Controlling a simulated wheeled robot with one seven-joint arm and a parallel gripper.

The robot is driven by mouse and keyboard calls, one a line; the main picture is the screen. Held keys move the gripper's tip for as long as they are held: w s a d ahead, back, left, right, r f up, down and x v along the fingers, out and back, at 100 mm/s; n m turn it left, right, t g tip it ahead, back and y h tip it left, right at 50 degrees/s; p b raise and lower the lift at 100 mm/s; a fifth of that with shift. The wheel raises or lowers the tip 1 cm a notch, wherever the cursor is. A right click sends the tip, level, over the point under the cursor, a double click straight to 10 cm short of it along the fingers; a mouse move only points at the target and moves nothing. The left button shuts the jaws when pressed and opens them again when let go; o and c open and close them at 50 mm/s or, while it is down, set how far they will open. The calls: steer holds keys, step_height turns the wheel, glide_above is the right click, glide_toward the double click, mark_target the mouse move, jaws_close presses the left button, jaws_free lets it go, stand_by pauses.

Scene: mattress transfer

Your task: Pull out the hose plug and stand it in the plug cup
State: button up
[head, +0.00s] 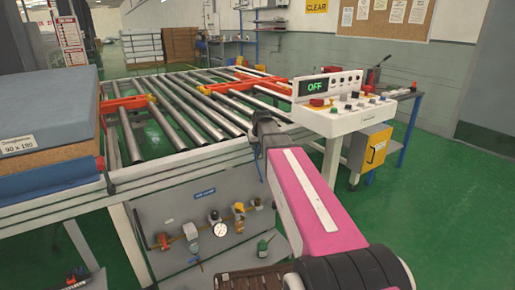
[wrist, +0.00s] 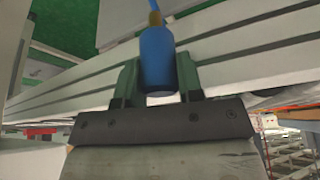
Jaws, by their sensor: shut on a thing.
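In the wrist view, my gripper (wrist: 158,76) is shut on a blue hose plug (wrist: 157,48), one finger on each side of it. The plug has a brass-coloured tip at the top of the picture, and a pale metal rail passes close behind it. In the head view, my pink arm reaches forward to the conveyor's front rail, and the dark wrist end (head: 262,122) is at that rail. The plug and fingertips cannot be made out there. I cannot make out the plug cup in either view.
A roller conveyor (head: 180,105) with orange brackets fills the middle. A blue mattress (head: 45,105) lies at left. Below the rail is a grey panel (head: 165,215) with a gauge (head: 220,230) and valves. A control console (head: 345,115) reading OFF stands right. Green floor is open at far right.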

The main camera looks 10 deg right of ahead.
steer(key=shift+r, duration=3.5)
steer(key=d+f, duration=0.3)
steer(key=f, duration=0.7)
steer(key=d+f, duration=0.4)
steer(key=f, duration=0.6)
steer(key=w+d+f, duration=0.1)
steer(key=d+f, duration=0.2)
steer(key=f, duration=0.7)
steer(key=shift+d+f, duration=0.2)
steer(key=shift+f, duration=0.05)
steer(key=shift+f, duration=0.15)
steer(key=shift+f, duration=2.75)
steer(key=shift+f, duration=1.8)
